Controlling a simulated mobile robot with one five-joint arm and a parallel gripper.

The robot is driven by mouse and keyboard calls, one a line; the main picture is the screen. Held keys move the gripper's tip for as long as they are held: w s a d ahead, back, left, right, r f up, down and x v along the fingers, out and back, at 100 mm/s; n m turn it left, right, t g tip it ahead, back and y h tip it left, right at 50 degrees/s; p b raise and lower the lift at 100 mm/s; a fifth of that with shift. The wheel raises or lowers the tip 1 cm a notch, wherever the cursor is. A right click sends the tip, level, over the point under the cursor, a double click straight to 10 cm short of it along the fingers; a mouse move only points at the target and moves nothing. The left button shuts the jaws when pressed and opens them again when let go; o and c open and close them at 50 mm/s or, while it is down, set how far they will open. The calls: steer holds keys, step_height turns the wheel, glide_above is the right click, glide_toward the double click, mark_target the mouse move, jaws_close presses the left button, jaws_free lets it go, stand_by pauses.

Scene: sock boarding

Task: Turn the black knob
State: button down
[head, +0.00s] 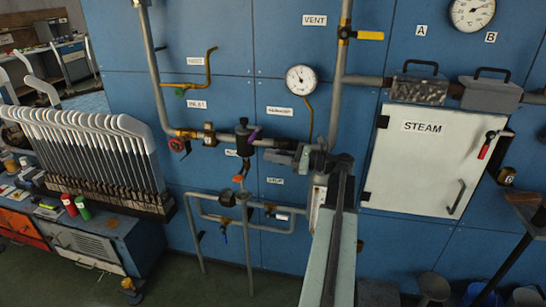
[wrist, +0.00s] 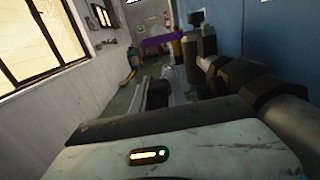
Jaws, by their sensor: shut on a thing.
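A black knob (head: 243,122) tops the dark valve body on the pipe, left of centre in the head view. In the wrist view, the dark valve (wrist: 195,45) stands upright beyond my jaws, with a purple lever (wrist: 162,39) to its left. My gripper (head: 270,156) reaches leftward in front of the pipe, below and right of this knob and apart from it. In the wrist view, my gripper (wrist: 168,90) is shut on a dark thing (wrist: 155,94), partly hidden by the jaws and wrist housing. I cannot tell what it is.
A pressure gauge (head: 301,79) is above my gripper. The horizontal pipe (wrist: 275,110) runs close on the right in the wrist view. A red valve handle (head: 178,146) is to the left. A white STEAM cabinet (head: 430,165) is to the right, and a rack of white sock boards (head: 85,150) is at left.

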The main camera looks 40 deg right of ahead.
steer(key=shift+d+r+t+y+b, duration=0.1)
steer(key=shift+r+t+y+b, duration=0.15)
steer(key=shift+t+b, duration=0.35)
steer(key=c, duration=1.3)
jaws_free()
steer(key=shift+f, duration=0.1)
steer(key=b+v, duration=0.1)
steer(key=v, duration=0.6)
steer(key=shift+s+d, duration=0.25)
steer(key=shift+s, duration=0.1)
